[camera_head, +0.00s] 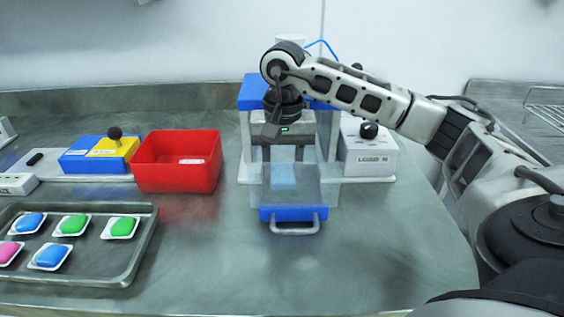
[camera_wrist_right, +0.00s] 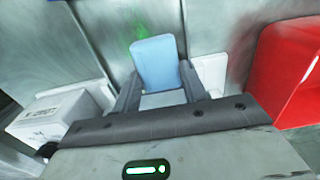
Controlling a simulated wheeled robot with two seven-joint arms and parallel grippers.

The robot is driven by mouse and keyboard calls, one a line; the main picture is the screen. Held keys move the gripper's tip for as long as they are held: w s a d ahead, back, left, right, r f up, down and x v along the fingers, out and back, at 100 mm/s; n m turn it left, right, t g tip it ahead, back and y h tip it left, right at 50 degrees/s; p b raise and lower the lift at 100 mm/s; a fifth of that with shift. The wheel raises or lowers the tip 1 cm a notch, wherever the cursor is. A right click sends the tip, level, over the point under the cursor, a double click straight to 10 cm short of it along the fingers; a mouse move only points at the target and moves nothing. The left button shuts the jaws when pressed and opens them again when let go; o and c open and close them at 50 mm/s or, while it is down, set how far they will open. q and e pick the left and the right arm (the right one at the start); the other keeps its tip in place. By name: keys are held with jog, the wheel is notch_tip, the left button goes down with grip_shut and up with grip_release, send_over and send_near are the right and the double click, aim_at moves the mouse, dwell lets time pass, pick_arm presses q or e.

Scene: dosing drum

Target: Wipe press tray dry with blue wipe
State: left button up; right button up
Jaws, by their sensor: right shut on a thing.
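My right gripper (camera_head: 284,158) points down in front of the blue and white press (camera_head: 254,92). It is shut on the blue wipe (camera_head: 284,177), which also shows between the two fingers in the right wrist view (camera_wrist_right: 158,60). The wipe appears pale blue and shows through or inside the clear-walled front of the press. The press tray has a blue front (camera_head: 268,214) with a grey handle (camera_head: 294,229). I cannot tell whether the wipe touches the tray floor. My left gripper is not in view.
A red bin (camera_head: 178,165) stands left of the press, with a blue and yellow box with a black knob (camera_head: 106,150) beyond it. A white box (camera_head: 368,155) stands to the right. A metal tray (camera_head: 110,270) holds several coloured pods. The counter's front right is clear.

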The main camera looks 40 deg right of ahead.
jog(key=shift+s+d+r, duration=0.5)
jog(key=shift+d+r, duration=0.05)
jog(key=shift+s+a+r, duration=0.1)
jog(key=shift+s+a, duration=0.5)
jog(key=shift+s, duration=0.2)
jog(key=shift+s+a, duration=0.6)
jog(key=shift+s, duration=0.2)
jog(key=shift+f+b, duration=0.75)
jog(key=shift+b, duration=0.05)
dwell(0.3)
jog(key=shift+s+d, duration=0.1)
jog(key=shift+s+d+b, duration=0.4)
jog(key=shift+s+d, duration=0.15)
jog(key=shift+d, duration=0.1)
jog(key=shift+w+a+r+p, duration=0.15)
jog(key=shift+w+a+p, duration=0.2)
jog(key=shift+w+a, duration=0.1)
jog(key=shift+w+a+p, duration=0.35)
jog(key=shift+w+a, duration=0.45)
jog(key=shift+a, duration=0.2)
